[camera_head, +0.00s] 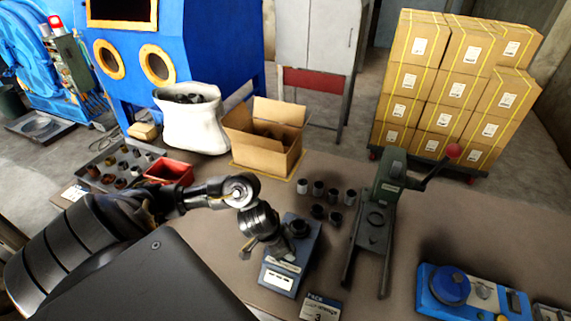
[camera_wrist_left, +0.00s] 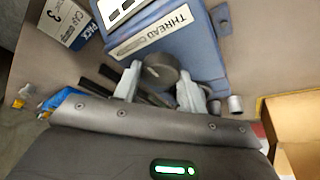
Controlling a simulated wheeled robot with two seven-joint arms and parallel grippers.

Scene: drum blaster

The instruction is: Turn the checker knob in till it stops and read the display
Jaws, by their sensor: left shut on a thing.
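The blue thread checker (camera_head: 303,256) stands on the table in the head view. Its top with the THREAD label (camera_wrist_left: 158,28) fills the upper middle of the left wrist view. Its pale display panel (camera_head: 279,279) faces front; the reading is too small to make out. The dark round knob (camera_wrist_left: 160,70) sits between the two pale fingers of my left gripper (camera_wrist_left: 160,88), which is shut on it. In the head view my left gripper (camera_head: 268,244) is at the checker's left side, and the fingers partly hide the contact. My right gripper is not in view.
A green hand press (camera_head: 388,185) stands right of the checker. Several dark and grey cylinders (camera_head: 318,188) stand behind it. An open cardboard box (camera_head: 262,152) and a red tray (camera_head: 168,172) are farther back. A blue device (camera_head: 450,287) is at right.

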